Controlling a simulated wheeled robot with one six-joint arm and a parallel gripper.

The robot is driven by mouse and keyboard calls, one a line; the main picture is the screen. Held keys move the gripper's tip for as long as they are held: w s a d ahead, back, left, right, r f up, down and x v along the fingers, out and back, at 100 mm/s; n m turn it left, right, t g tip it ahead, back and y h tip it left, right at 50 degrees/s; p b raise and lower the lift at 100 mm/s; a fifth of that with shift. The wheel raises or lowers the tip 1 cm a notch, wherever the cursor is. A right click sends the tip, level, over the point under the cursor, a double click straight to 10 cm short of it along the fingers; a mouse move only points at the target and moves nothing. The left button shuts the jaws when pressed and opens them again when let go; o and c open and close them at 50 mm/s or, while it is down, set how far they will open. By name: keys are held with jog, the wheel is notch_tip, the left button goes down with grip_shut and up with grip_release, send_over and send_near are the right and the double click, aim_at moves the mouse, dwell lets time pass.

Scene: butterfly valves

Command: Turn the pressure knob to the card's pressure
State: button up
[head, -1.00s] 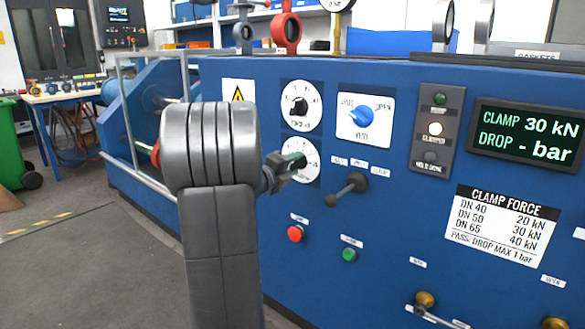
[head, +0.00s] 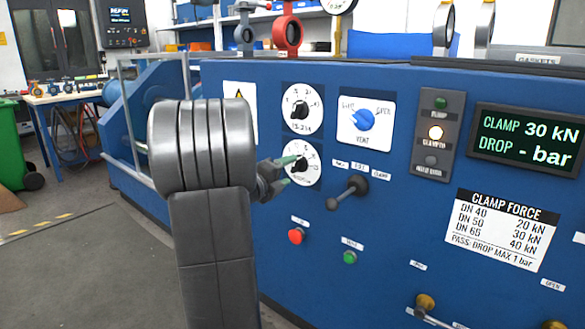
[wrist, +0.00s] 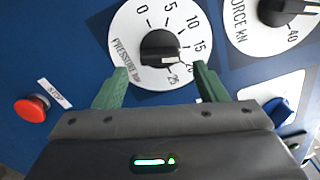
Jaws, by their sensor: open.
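The pressure knob (wrist: 160,47) is black on a white dial marked 0 to 25 bar in the wrist view. A pale mark shows on the knob's side nearer 20 and 25; its exact reading is unclear. In the head view the pressure knob (head: 300,164) is on the lower white dial. My gripper (wrist: 161,68) is open, its green fingers apart at the dial's near edge, one to each side, not touching the knob. My gripper (head: 293,170) also shows just left of the dial in the head view. The clamp force card (head: 502,229) lists DN sizes and kN, with drop max 1 bar.
Around it are the clamp force dial (head: 303,108), blue vent knob (head: 363,119), a black lever (head: 347,191), and red (head: 296,236) and green (head: 350,257) buttons. The display (head: 526,138) reads clamp 30 kN, drop - bar.

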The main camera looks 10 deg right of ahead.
aim_at(294, 168)
jog(key=p+v, duration=0.2)
jog(key=v, duration=0.8)
jog(key=b+x, duration=0.3)
jog(key=x, duration=1)
jog(key=shift+w+d, duration=0.25)
